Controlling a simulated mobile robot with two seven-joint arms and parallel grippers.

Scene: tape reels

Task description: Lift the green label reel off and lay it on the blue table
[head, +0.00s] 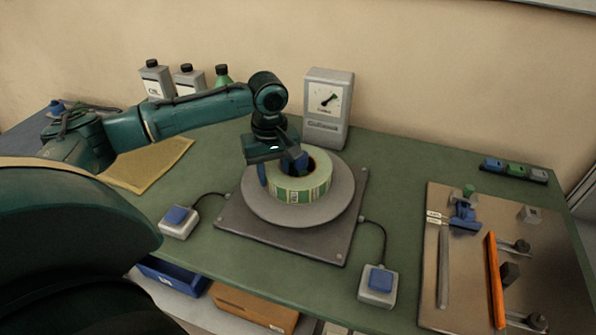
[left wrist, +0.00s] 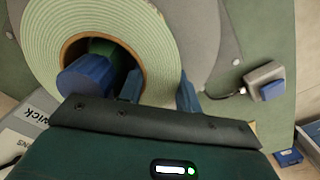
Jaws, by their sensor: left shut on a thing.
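The green label reel (head: 314,178), a pale green ring with printed labels on its side, lies flat over a grey round disc (head: 262,212). In the left wrist view the reel (left wrist: 160,45) shows its brown core and a blue post (left wrist: 85,76) inside the hole. My left gripper (head: 280,172) points down at the reel's left side. In the left wrist view its fingers (left wrist: 160,92) straddle the reel's wall, one inside the core and one outside, shut on it. I cannot tell whether the reel touches the disc. My right gripper is out of view.
The disc's square base plate (head: 310,247) stands on a green table (head: 225,265). A bluish table top (head: 28,125) shows at the far left. Blue-button boxes (head: 178,220) (head: 379,284), a dial gauge (head: 328,108), bottles (head: 153,80) and a tool board (head: 465,285) surround the plate.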

